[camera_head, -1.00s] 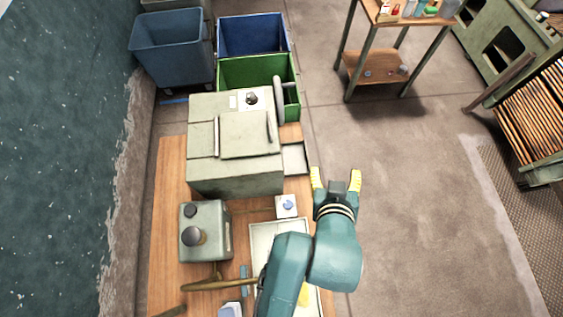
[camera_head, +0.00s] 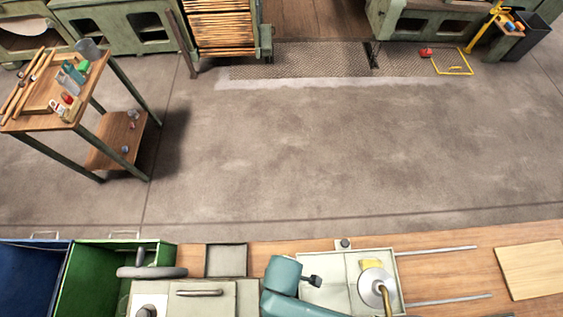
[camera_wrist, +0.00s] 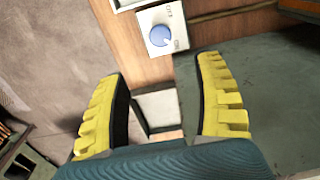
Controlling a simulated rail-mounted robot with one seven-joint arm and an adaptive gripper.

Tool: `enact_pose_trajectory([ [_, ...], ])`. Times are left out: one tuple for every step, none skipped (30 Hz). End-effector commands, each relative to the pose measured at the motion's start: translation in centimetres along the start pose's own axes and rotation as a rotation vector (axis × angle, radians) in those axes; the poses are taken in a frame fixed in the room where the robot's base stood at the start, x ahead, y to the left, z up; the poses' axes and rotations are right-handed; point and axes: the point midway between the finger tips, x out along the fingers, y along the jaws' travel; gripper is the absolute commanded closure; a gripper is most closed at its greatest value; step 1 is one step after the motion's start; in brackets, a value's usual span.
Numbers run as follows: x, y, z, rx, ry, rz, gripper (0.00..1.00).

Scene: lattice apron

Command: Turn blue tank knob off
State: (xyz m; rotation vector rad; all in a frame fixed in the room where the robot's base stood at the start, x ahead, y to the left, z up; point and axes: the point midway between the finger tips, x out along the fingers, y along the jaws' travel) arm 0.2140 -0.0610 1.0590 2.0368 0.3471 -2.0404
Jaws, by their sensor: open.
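In the wrist view a round blue knob (camera_wrist: 161,36) sits on a small white panel with dark lettering too small to read surely. I cannot tell which mark the knob points to. My gripper (camera_wrist: 165,68) is open and empty, its two yellow ridged fingers spread wide. The knob lies beyond the fingertips, near the middle of the gap, and nothing touches it. In the head view my teal arm is at the bottom centre, and its fingers do not show clearly. I cannot make out the blue knob there.
The wooden bench (camera_head: 440,262) runs along the bottom of the head view. It bears a pale tray (camera_head: 335,297), a small open tray (camera_head: 226,260) and a pale handled box (camera_head: 205,303). A green bin (camera_head: 92,275) stands at left. The floor beyond is clear.

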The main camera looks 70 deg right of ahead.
Motion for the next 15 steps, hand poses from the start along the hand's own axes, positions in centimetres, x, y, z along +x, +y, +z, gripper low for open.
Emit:
enact_pose_trajectory([
  [1.1, 0.0, 0.1, 0.0, -0.004, -0.002, 0.31],
  [1.8, 0.0, 0.0, 0.0, -0.002, -0.001, 0.31],
  [2.8, 0.0, 0.1, 0.0, -0.004, -0.001, 0.31],
  [3.5, 0.0, 0.0, 0.0, -0.003, -0.001, 0.31],
  [4.2, 0.0, 0.0, 0.0, -0.002, -0.001, 0.31],
  [5.2, 0.0, 0.0, 0.0, -0.002, -0.001, 0.31],
  [6.0, 0.0, 0.0, 0.0, -0.003, -0.001, 0.31],
  [6.7, 0.0, 0.0, 0.0, -0.003, -0.001, 0.31],
  [7.7, 0.0, 0.0, 0.0, -0.001, 0.0, 0.31],
  [8.4, 0.0, 0.0, 0.0, -0.002, -0.001, 0.31],
  [9.2, 0.0, 0.0, 0.0, -0.002, -0.001, 0.31],
  [10.1, 0.0, 0.0, 0.0, -0.002, -0.001, 0.31],
  [10.8, 0.0, -0.1, 0.0, -0.001, 0.0, 0.31],
  [11.4, 0.0, 0.0, 0.0, -0.001, 0.0, 0.31],
  [12.2, 0.0, 0.0, 0.0, -0.001, 0.0, 0.31],
])
